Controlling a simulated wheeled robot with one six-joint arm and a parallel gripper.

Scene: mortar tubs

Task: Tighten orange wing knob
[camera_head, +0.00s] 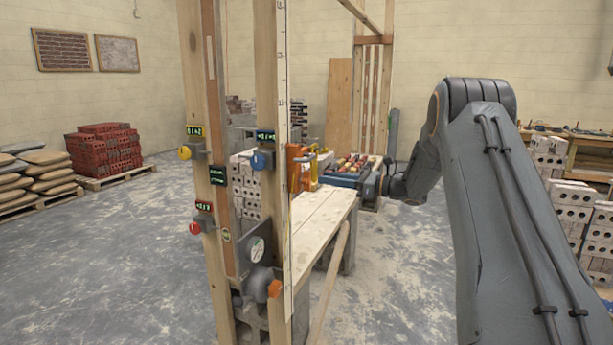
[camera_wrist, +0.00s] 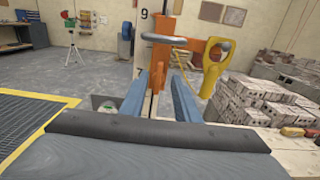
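An orange clamp-like fixture (camera_head: 300,168) stands upright at the right-hand post in the head view. In the wrist view its orange upright (camera_wrist: 161,58) shows with a grey crossbar (camera_wrist: 178,40). A small orange block-like piece (camera_head: 275,288) sits low on the same post. I cannot tell which of these orange parts is the wing knob. My gripper (camera_head: 338,179) points left toward the upright fixture, above the plank. Its two blue fingers (camera_wrist: 159,97) are apart, with the orange part seen beyond and between them. I see nothing held, and contact cannot be told.
A yellow handle (camera_wrist: 215,65) stands right of the orange fixture. A wooden plank (camera_head: 325,218) runs beneath my gripper. The posts carry a yellow knob (camera_head: 184,153), a blue knob (camera_head: 258,162) and a red knob (camera_head: 195,228). Open floor (camera_head: 400,270) lies right of the plank.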

